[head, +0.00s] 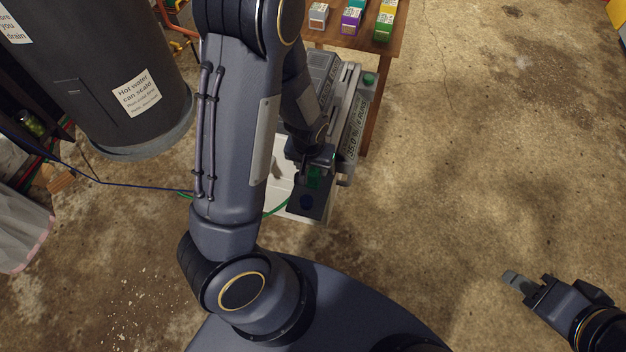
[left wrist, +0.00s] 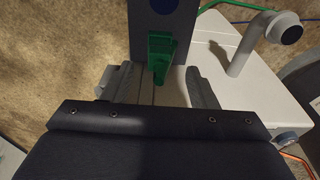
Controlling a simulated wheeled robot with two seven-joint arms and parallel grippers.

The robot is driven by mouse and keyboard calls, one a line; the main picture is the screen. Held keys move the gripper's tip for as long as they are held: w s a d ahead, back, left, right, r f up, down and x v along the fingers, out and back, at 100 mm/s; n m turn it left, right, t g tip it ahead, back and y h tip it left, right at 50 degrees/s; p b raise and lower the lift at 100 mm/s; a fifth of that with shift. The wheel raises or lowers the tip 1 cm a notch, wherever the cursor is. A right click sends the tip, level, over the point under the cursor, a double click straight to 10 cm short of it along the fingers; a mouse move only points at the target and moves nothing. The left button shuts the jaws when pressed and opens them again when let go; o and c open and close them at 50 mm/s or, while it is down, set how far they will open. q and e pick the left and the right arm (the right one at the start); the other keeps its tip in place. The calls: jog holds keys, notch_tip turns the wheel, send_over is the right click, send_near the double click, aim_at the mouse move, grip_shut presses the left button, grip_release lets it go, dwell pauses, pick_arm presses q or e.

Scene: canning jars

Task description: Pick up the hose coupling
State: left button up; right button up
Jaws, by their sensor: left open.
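A green piece (head: 314,177), which looks like the hose coupling, sits at a dark blue plate (head: 301,207) with a round blue mark. In the left wrist view the green piece (left wrist: 161,52) stands out in front of the plate (left wrist: 186,20). My left gripper (head: 315,165) is open over it. In that view its fingers (left wrist: 166,72) lie on either side of the piece's near end, with gaps visible on both sides. The arm hides part of this area in the head view. My right gripper (head: 515,281) hangs over bare floor, far from the piece; its finger gap is unclear.
A white bench surface (left wrist: 228,83) with a grey bent pipe (left wrist: 255,45) lies beside the plate. A grey scale-like machine (head: 345,105) stands behind my left gripper. A dark tank (head: 95,75) stands at left.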

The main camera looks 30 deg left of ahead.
aim_at(313, 172)
pick_arm(q)
jog(key=f, duration=0.2)
jog(key=w+f+b, duration=0.1)
jog(key=f, duration=0.3)
jog(key=shift+w+a+f+b, duration=0.2)
jog(key=shift+w+f+b, duration=0.1)
jog(key=shift+w+f, duration=0.1)
jog(key=c, duration=1.1)
